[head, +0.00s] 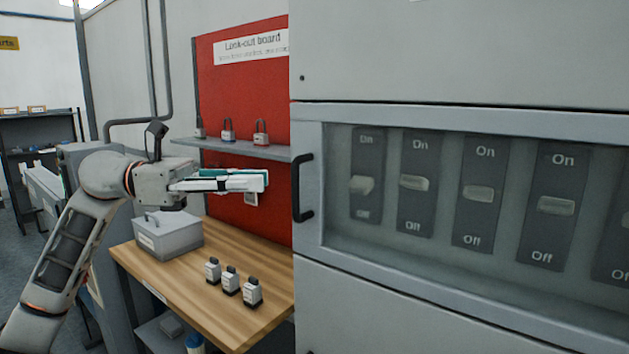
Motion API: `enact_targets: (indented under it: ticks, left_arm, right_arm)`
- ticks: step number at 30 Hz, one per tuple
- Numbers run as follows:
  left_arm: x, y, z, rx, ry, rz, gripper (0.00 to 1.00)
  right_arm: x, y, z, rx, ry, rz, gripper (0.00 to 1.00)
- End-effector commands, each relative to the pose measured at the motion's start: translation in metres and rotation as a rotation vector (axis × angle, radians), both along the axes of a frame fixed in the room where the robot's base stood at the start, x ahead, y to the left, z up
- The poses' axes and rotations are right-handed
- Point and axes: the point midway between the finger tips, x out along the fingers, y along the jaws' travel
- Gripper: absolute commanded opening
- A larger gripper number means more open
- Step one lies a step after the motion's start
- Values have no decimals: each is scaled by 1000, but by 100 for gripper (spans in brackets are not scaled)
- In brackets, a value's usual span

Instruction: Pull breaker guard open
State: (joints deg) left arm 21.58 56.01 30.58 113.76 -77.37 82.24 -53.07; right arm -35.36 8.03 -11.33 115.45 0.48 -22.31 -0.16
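The breaker guard (312,229) is a grey-framed clear window on the large cabinet at the right, and it looks closed. Several breaker switches show behind it. Its black handle (303,188) stands out at the frame's left edge. My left gripper (264,181) is a little left of the handle at about its height, fingers pointing right, apart from it in the picture. The fingers overlap in this side view, so their opening is unclear. I see nothing held. My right gripper is out of view.
A wooden bench (205,288) below my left gripper bears a grey box (168,236) and several small padlock-like items (231,281). Behind is a red lock-out board (240,90) with a shelf (235,148) holding padlocks. The space before the cabinet front looks clear.

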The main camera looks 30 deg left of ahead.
Motion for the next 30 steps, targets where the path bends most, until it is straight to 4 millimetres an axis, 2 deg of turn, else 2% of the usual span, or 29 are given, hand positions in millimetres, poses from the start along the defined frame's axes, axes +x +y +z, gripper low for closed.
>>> enact_targets:
  ticks: [5, 12, 18, 29, 30]
  left_arm:
    - [4, -12, 4, 15, -10, 0, 15]
    - [22, -45, 5, 11, -10, -1, 15]
    - [33, -63, 3, 9, -6, 0, 15]
    - [37, -67, 1, 10, -4, 1, 15]
    - [37, -67, 1, 10, -4, 1, 5]
  right_arm:
    - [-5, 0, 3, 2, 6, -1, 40]
    - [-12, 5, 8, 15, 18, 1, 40]
    - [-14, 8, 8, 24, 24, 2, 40]
    - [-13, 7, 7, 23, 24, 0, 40]
    - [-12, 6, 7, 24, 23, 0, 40]
